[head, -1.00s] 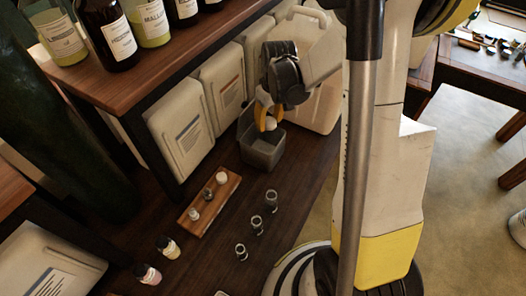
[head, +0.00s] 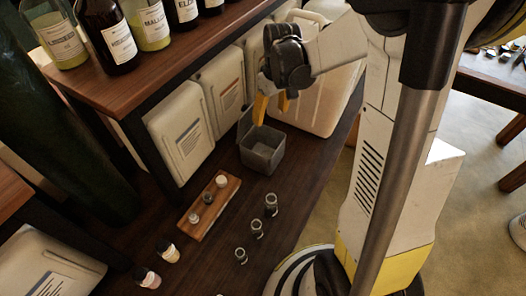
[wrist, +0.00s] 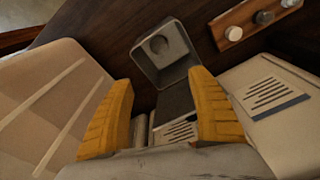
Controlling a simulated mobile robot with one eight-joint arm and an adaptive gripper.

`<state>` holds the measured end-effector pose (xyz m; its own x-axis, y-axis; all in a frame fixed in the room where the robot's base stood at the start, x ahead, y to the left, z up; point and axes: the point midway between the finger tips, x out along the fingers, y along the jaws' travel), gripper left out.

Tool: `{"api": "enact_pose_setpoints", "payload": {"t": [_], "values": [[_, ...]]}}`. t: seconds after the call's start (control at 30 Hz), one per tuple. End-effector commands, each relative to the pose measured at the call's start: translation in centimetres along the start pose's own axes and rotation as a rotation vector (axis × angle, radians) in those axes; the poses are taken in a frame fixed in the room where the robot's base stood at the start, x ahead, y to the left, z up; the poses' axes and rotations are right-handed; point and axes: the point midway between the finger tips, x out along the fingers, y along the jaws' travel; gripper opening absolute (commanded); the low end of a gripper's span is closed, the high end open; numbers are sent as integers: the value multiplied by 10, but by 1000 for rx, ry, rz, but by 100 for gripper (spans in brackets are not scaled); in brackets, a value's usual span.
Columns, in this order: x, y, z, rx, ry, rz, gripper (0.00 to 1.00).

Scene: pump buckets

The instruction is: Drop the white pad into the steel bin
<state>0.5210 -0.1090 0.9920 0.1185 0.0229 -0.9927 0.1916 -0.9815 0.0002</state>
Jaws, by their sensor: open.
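The steel bin (head: 262,160) is a small grey square box on the dark wooden shelf, with its lid raised at the back. It also shows in the wrist view (wrist: 184,48), with its opening facing the camera. My gripper (head: 271,105) is open and empty above the bin's back part, its orange fingers spread; they also show in the wrist view (wrist: 158,90). A shaded round shape (wrist: 159,45) lies inside the bin in the wrist view; it looks like the white pad, in shadow. The head view does not show the pad clearly.
A wooden tray (head: 190,225) with small white and grey pieces lies in front of the bin. Several small metal-capped vials (head: 271,206) stand nearby. A large pale canister (head: 320,95) stands behind the bin, and flat white containers (head: 180,135) are to the left.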

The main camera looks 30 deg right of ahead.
Motion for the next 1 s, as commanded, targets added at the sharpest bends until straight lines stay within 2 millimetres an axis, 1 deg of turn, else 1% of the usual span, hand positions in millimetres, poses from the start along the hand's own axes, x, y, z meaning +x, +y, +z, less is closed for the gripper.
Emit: {"api": "enact_pose_setpoints", "payload": {"t": [0.03, 0.1, 0.2, 0.3, 0.47, 0.87, 0.97, 1.0], "values": [[-12, 0, 0, 0, 0, 0, 68], [-27, 0, 0, 0, 0, 0, 68], [-45, 0, 0, 0, 0, 0, 68], [-57, 0, 0, 0, 0, 0, 68], [-65, 0, 0, 0, 0, 0, 68], [-65, 0, 0, 0, 1, 0, 68], [-70, -5, 3, 4, 12, 6, 68], [-74, -10, 5, 8, 23, 11, 68]]}}
